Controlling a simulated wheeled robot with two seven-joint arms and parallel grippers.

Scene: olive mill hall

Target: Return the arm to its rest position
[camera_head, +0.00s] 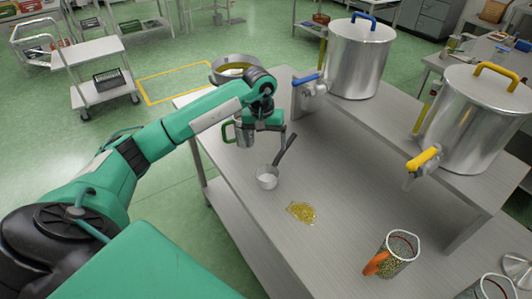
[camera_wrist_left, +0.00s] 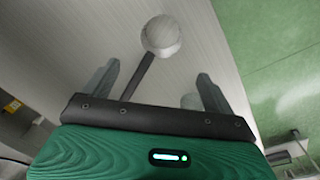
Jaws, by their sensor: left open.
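My left arm reaches in from the left in the head view, with the left gripper (camera_head: 268,130) over the far left part of the steel table (camera_head: 340,165). The gripper is open and nothing shows clamped in it. A small metal ladle (camera_head: 267,178) with a dark handle is just below and in front of the gripper. In the left wrist view, the ladle's round bowl (camera_wrist_left: 161,36) lies beyond the open fingers (camera_wrist_left: 160,88), and its handle runs back between them. How far the handle is from the fingers is hard to tell. My right gripper is not in view.
A green-handled metal jug (camera_head: 243,134) and a round pan (camera_head: 234,69) are close to my forearm. A yellow spill (camera_head: 302,212) lies mid-table. An orange-handled mug (camera_head: 400,248) stands front right. Two steel drums (camera_head: 358,60) (camera_head: 476,120) with taps stand on a raised shelf.

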